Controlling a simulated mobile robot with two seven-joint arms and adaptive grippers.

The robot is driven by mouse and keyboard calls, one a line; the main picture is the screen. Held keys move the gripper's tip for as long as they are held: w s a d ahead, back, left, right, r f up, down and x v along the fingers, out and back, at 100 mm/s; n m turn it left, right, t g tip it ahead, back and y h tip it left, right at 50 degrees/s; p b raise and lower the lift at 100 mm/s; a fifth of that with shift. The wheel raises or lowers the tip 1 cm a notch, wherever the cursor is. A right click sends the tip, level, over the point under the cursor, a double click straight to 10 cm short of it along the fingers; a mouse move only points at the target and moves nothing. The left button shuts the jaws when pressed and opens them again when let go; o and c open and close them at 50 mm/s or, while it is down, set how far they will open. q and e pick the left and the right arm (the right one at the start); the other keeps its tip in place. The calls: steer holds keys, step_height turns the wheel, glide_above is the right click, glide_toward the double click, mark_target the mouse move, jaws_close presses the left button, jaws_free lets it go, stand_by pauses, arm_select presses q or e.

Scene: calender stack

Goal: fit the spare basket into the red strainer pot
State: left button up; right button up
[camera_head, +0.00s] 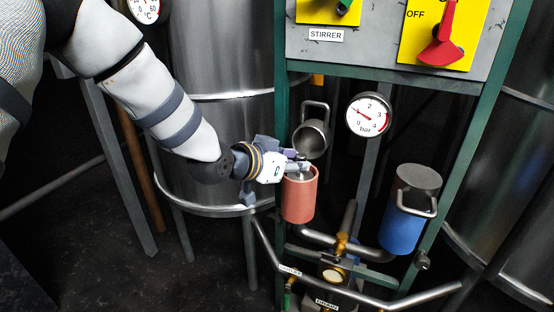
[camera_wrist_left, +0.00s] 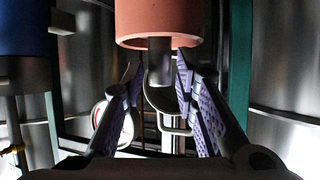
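The red strainer pot (camera_head: 299,200) stands upright on the pipework at centre. Its underside-like rim edge shows at the top of the left wrist view (camera_wrist_left: 160,25). A slim dark grey cylinder (camera_wrist_left: 160,58), perhaps the spare basket, sticks out of the pot's mouth. My left gripper (camera_head: 297,163) is at the pot's top; its two fingers stand on either side of the cylinder, with a small gap on each side, so it looks open. A grey metal lid with a loop handle (camera_head: 310,138) sits tilted just behind the pot. The inside of the pot is hidden.
A blue pot (camera_head: 406,222) with a closed grey lid (camera_head: 419,177) stands to the right. A pressure gauge (camera_head: 369,115) is between the pots. The stirrer panel (camera_head: 382,47) hangs above. Pipes and a brass valve (camera_head: 342,243) lie below. Large steel tanks (camera_head: 222,130) flank the frame.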

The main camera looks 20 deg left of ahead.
arm_select(q)
steer(key=r+p+v, duration=0.1)
steer(key=p+v, duration=0.1)
steer(key=v, duration=0.6)
steer(key=s+f+n+g+y, duration=0.1)
steer(key=s+f+g, duration=0.3)
steer(key=s+f, duration=0.7)
steer(key=s+f+n+g+y, duration=0.1)
steer(key=s+f+n+g, duration=0.15)
steer(key=s+f, duration=0.8)
steer(key=s+a+f+g+y, duration=0.1)
steer(key=s+f+g, duration=0.2)
steer(key=s, duration=0.6)
steer(key=s+a+f+g+y, duration=0.1)
steer(key=s+f+g, duration=0.3)
steer(key=s, duration=0.6)
step_height(320, 180, down, 2)
steer(key=shift+s+f+n, duration=0.15)
steer(key=shift+s+n, duration=0.2)
steer(key=shift+n, duration=0.1)
arm_select(e)
steer(key=shift+t, duration=0.7)
steer(key=w+r, duration=0.2)
steer(key=w, duration=0.1)
steer(key=shift+r, duration=0.4)
